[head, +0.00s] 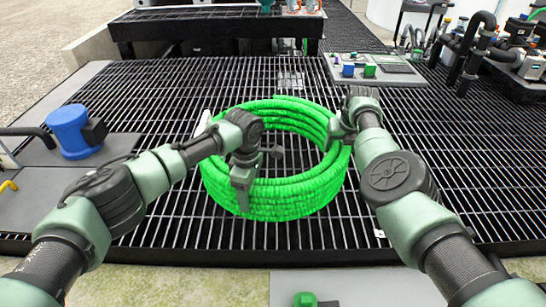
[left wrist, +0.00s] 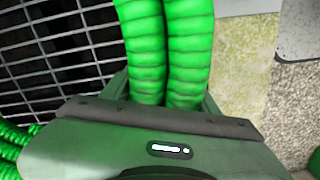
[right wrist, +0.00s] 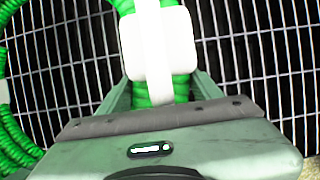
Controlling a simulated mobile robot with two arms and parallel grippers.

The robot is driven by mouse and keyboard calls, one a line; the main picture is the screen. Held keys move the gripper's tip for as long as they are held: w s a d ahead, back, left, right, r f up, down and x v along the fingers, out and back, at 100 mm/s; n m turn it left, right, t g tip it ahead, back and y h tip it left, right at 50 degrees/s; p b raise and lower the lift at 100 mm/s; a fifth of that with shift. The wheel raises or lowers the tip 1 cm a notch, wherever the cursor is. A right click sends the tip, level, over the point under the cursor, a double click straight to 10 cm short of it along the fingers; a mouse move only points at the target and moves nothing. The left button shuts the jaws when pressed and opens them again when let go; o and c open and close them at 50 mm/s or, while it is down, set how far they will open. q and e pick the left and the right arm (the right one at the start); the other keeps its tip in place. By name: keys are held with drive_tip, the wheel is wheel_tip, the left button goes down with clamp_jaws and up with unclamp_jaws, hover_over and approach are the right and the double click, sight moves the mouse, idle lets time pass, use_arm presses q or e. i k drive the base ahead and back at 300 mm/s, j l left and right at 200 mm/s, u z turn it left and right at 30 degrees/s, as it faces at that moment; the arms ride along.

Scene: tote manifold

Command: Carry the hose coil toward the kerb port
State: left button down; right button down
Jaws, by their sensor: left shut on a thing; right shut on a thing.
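The bright green hose coil (head: 290,205) is a ribbed ring in the middle of the head view, over a dark grating. My left gripper (head: 242,180) is shut on the near-left side of the coil; its wrist view shows green strands (left wrist: 165,50) running between the jaws. My right gripper (head: 339,132) is shut on the coil's right side. In the right wrist view a white band (right wrist: 158,45) wraps the hose at the jaws. I cannot tell whether the coil touches the grating. I cannot tell which fitting is the kerb port.
The grating (head: 160,215) is clear around the coil. A blue fitting (head: 72,131) stands on a grey plate at left. A panel with blue and green blocks (head: 370,71) lies behind right. Black pipework (head: 475,45) stands far right. A green piece (head: 305,299) sits at the front edge.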

sight(440, 176)
drive_tip(key=l, duration=3.2)
